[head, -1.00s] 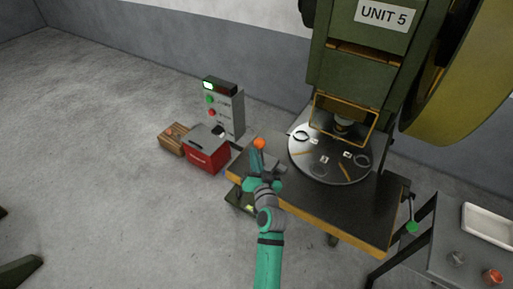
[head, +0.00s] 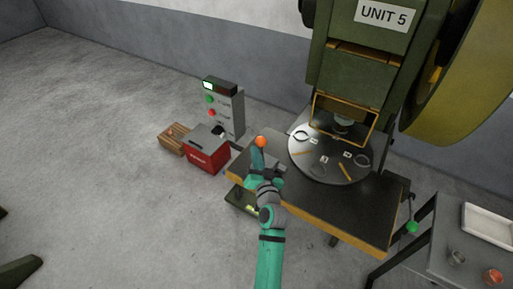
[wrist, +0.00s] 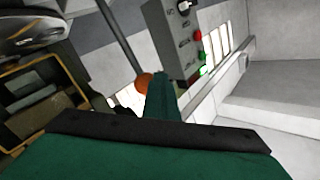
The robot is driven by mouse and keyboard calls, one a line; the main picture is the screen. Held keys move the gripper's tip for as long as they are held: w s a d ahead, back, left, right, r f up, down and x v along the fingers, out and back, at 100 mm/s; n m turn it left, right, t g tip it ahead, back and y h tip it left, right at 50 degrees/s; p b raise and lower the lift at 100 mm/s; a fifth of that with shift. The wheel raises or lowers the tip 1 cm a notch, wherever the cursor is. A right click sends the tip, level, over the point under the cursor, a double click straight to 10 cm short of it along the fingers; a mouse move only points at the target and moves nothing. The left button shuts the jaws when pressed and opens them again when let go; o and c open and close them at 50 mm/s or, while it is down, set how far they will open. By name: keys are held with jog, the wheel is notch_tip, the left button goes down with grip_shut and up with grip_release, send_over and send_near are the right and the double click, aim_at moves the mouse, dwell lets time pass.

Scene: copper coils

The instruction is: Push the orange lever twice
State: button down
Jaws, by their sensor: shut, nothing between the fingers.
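The orange lever's round knob (head: 260,142) stands at the left edge of the black press table in the head view. In the wrist view the orange knob (wrist: 144,83) shows just left of my fingers, partly hidden behind them. My gripper (head: 257,158) is shut and empty, with its tip right at the knob; it also shows in the wrist view (wrist: 162,92). I cannot tell whether it touches the knob. The lever's shaft is mostly hidden by my gripper.
A green press marked UNIT 5 (head: 351,60) stands behind a round plate (head: 325,172) with several small parts. A grey control box (head: 226,108), red box (head: 207,156) and wooden crate (head: 172,139) are to the left. A green-knobbed lever (head: 412,227) and side table (head: 430,250) are right.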

aim_at(260, 146)
jog(key=shift+w+d+r, duration=0.2)
jog(key=shift+w+d, duration=0.35)
jog(key=shift+w, duration=0.2)
jog(key=shift+w+d+r, duration=0.2)
jog(key=shift+w+d, duration=0.35)
jog(key=shift+w, duration=0.2)
jog(key=shift+w+d+r, duration=0.2)
jog(key=shift+w+d, duration=0.35)
jog(key=shift+w, duration=0.2)
dwell(3.3)
jog(key=shift+s+f, duration=0.1)
dwell(0.5)
jog(key=shift+s+a+f, duration=0.35)
jog(key=shift+s+a, duration=0.4)
jog(key=shift+s, duration=0.15)
jog(key=shift+s+a+f, duration=0.2)
jog(key=shift+s+a, duration=0.55)
jog(key=shift+s, duration=0.3)
jog(key=shift+s+a+f, duration=0.2)
jog(key=shift+s+a, duration=0.55)
jog(key=shift+s, duration=0.25)
